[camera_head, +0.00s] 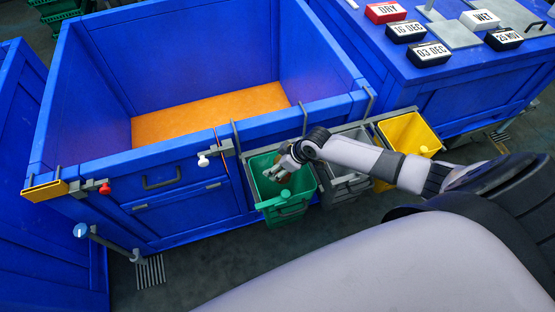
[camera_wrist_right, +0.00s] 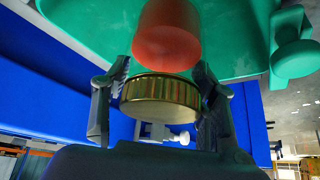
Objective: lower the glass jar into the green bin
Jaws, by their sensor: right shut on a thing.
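The green bin (camera_head: 288,212) hangs on the front of the blue crate in the head view, and its wall also shows in the right wrist view (camera_wrist_right: 85,40). My right gripper (camera_head: 276,172) is over the open mouth of the green bin. In the right wrist view, the gripper (camera_wrist_right: 160,92) is shut on the glass jar, with one finger on each side of its gold lid (camera_wrist_right: 160,88). The jar's red body (camera_wrist_right: 166,38) extends past the lid towards the green bin. In the head view the jar is small and mostly hidden by the gripper. My left gripper is not in view.
A grey bin (camera_head: 345,190) and a yellow bin (camera_head: 408,130) hang to the right of the green one. The large blue crate (camera_head: 180,150) with an orange floor (camera_head: 210,112) stands behind. Date blocks (camera_head: 428,54) lie on the blue table at the upper right.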

